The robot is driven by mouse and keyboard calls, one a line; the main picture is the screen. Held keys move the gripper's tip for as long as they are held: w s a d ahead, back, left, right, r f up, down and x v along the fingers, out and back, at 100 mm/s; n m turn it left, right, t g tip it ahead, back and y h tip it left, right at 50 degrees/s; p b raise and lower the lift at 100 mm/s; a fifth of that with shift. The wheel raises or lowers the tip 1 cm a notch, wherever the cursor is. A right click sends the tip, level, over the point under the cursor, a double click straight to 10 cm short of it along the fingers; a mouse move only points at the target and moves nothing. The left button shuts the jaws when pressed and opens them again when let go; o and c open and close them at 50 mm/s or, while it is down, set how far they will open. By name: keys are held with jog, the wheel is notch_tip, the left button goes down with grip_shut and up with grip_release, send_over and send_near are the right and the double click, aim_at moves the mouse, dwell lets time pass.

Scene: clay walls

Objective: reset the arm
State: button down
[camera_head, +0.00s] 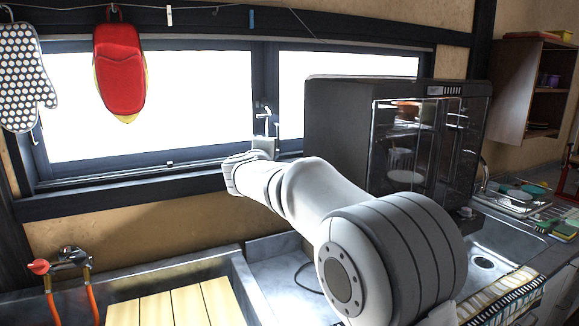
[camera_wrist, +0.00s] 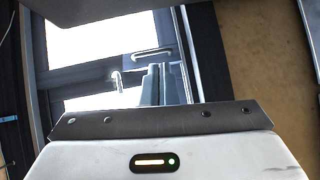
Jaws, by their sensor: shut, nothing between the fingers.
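My arm (camera_head: 310,195) reaches from the lower right up toward the window (camera_head: 150,100). My gripper (camera_wrist: 160,72) shows in the wrist view as two narrow grey fingers side by side, shut and empty. Behind them are the dark window frame and a light metal handle (camera_wrist: 152,54). The fingers appear in front of the window; I cannot tell the exact gap.
A dark oven-like appliance (camera_head: 340,125) stands right behind my arm. A red mitt (camera_head: 120,65) and a dotted mitt (camera_head: 20,75) hang at left. Below are a basin with wooden slats (camera_head: 170,306), a red-handled tap (camera_head: 62,262) and a right sink (camera_head: 490,255). An open shelf (camera_head: 530,90) is at right.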

jog(key=s+d+f+m+g+h+p, duration=0.1)
jog(key=s+d+f+m+g, duration=0.35)
jog(key=s+d, duration=0.55)
jog(key=s+d+f+m+g+h+p, duration=0.1)
jog(key=s+d+f+m+g, duration=0.35)
jog(key=s+d, duration=0.6)
jog(key=s+d+f+m+g+y, duration=0.1)
jog(key=s+f+m, duration=0.1)
jog(key=s+f, duration=0.2)
jog(key=s+d+f+m+g+y, duration=0.2)
jog(key=s+f, duration=0.2)
jog(key=s, duration=0.6)
jog(key=s+d+f+m+g+y+p, duration=0.1)
jog(key=s+f, duration=0.3)
jog(key=s, duration=0.4)
jog(key=shift+d+f+m+g+y, duration=0.2)
jog(key=shift+m+g+y, duration=0.1)
jog(key=shift+m+g, duration=0.3)
